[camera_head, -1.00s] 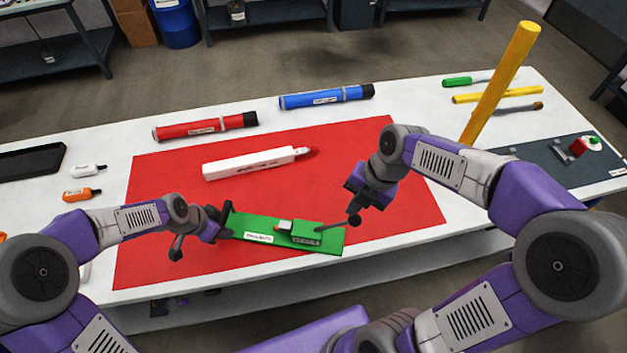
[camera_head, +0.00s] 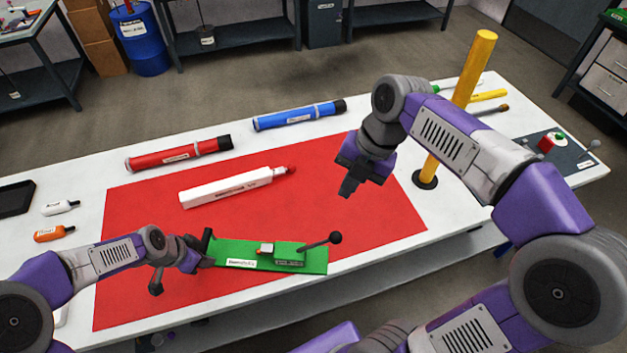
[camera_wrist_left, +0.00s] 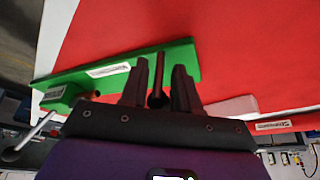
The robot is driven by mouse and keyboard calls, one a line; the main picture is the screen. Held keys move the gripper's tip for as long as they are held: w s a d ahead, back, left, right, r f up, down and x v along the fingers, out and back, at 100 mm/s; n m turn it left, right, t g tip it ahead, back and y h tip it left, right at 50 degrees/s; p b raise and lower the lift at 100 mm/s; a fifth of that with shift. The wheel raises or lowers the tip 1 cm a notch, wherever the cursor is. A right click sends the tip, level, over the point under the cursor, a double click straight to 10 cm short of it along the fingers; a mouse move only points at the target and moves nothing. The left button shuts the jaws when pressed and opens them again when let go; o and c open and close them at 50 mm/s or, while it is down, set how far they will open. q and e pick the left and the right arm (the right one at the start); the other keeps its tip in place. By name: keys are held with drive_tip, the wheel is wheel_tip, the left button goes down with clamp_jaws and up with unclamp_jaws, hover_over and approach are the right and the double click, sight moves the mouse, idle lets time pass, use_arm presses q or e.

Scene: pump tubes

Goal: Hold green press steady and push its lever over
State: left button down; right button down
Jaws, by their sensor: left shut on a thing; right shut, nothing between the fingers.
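The green press (camera_head: 227,250) lies on the red mat (camera_head: 140,285) near the table's front edge. Its thin lever slants up to the right from the block and ends in a black knob (camera_head: 335,238). My left gripper (camera_head: 203,253) is at the press's left end, shut on its dark upright post; in the left wrist view the post (camera_wrist_left: 159,72) stands between the fingers. The press body (camera_wrist_left: 130,68) and the lever knob (camera_wrist_left: 10,155) also show there. My right gripper (camera_head: 348,190) is shut and empty, above the mat, apart from the knob.
A white tube (camera_head: 225,187) with a red tip lies behind the press. Red (camera_head: 180,154) and blue (camera_head: 298,115) tubes lie farther back. A yellow post (camera_head: 455,110) stands beyond my right arm. The mat right of the press looks clear.

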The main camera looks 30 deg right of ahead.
use_arm(q)
drive_tip(key=shift+d, duration=0.1)
drive_tip(key=c, duration=0.8)
unclamp_jaws()
drive_tip(key=shift+o, duration=0.2)
